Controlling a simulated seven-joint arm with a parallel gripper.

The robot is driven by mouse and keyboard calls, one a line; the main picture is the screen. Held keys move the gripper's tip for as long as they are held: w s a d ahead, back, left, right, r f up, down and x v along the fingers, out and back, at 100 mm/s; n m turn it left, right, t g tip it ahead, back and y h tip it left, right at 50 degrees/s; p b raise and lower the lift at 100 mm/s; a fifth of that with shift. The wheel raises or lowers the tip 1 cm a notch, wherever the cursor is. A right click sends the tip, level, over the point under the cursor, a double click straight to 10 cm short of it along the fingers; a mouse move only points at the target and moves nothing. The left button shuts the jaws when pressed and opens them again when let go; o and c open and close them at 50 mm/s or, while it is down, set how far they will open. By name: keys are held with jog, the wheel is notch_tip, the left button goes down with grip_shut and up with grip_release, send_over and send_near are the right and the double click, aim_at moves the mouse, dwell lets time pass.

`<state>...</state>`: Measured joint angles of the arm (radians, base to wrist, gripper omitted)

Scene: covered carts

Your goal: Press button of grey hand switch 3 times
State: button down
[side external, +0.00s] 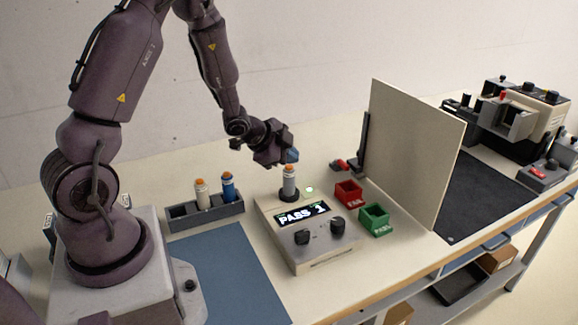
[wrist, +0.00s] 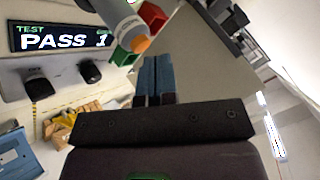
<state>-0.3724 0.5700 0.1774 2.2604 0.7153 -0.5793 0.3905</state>
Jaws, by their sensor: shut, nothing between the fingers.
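The grey hand switch (side external: 289,182) stands upright in a dark socket on the tester box (side external: 330,251), with its orange button (side external: 288,167) on top. The tester's display (side external: 303,214) reads "PASS 1", and a green light (side external: 310,189) glows behind it. My gripper (side external: 291,156) is shut and empty, its blue fingertips just above and beside the button; contact cannot be told. In the wrist view the closed fingers (wrist: 156,62) lie close to the orange button (wrist: 141,44) of the grey switch (wrist: 122,20).
A rack (side external: 206,217) left of the tester holds a white switch (side external: 201,194) and a blue switch (side external: 228,187). A red bin (side external: 348,194) and a green bin (side external: 375,220) stand right of the tester. A tall beige panel (side external: 414,150) rises behind them. A blue mat (side external: 229,278) is clear.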

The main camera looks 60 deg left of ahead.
aim_at(289, 168)
jog(key=shift+f, duration=0.4)
dwell(0.5)
jog(key=shift+r, duration=0.8)
jog(key=shift+r, duration=2.55)
dwell(0.6)
notch_tip(289, 168, up, 4)
jog(key=shift+f, duration=0.15)
dwell(0.4)
